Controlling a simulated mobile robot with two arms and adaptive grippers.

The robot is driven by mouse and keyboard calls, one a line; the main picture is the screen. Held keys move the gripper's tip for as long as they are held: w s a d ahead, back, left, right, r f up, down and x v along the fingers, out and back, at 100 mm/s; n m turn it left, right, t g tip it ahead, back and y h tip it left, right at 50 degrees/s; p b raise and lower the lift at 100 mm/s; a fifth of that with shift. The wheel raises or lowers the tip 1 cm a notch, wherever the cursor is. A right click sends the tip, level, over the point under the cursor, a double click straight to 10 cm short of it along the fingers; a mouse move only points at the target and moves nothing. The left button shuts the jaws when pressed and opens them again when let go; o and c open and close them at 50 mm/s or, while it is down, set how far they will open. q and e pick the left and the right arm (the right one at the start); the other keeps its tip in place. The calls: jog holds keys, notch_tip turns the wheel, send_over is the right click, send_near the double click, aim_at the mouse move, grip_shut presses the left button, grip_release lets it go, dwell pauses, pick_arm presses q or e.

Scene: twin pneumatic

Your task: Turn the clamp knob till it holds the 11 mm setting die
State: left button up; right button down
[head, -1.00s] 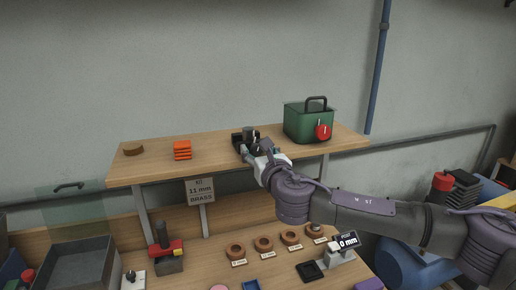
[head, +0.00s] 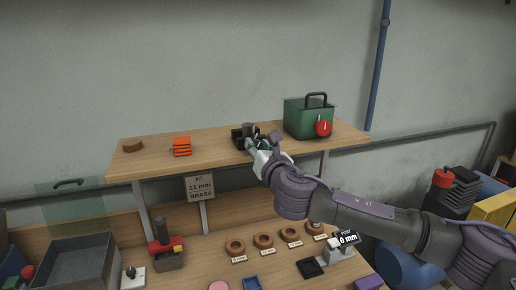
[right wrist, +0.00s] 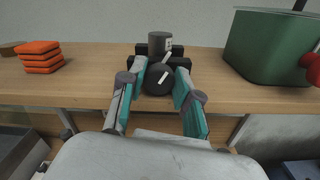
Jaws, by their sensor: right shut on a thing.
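The black clamp (head: 238,134) sits on the upper wooden shelf, left of the green box; it also shows in the right wrist view (right wrist: 184,63). A grey cylinder, which looks like the setting die (right wrist: 159,41), stands upright in it. I cannot tell whether the clamp's jaws touch it. The round dark clamp knob (right wrist: 158,82) faces me, with a white line pointing up and right. My right gripper (right wrist: 160,79) is shut on the knob, one teal-padded finger on each side. In the head view my right gripper (head: 257,146) hides the knob. My left gripper is not in view.
A green box (head: 308,122) with a red dial stands just right of the clamp. Orange stacked blocks (head: 181,146) and a brown disc (head: 133,146) lie to the left. A sign (head: 200,188) hangs below the shelf edge. Several rings (head: 264,241) lie on the lower bench.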

jog(key=c, duration=0.8)
grip_release()
jog(key=shift+c, duration=0.2)
jog(key=v, duration=1.2)
